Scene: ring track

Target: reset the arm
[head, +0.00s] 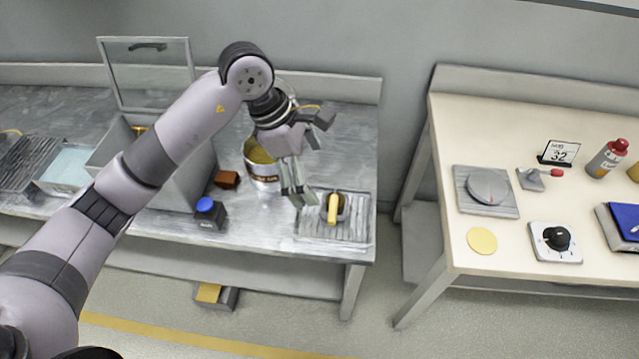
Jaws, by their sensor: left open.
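My left arm (165,148) reaches in from the lower left, over the grey metal table. My left gripper (306,200) hangs at its end, fingers pointing down, above the table's right part. It is open, with nothing seen between its fingers. It is just left of a yellow-handled item (333,207) on a ribbed tray (349,231); whether it touches the tray cannot be told. My right gripper is not in view.
A can (262,172), a brown block (227,179) and a blue-button box (209,213) stand near the gripper. An open-lidded grey box (178,180) is partly behind my arm. A cream table (450,130) with several items stands right, across a gap.

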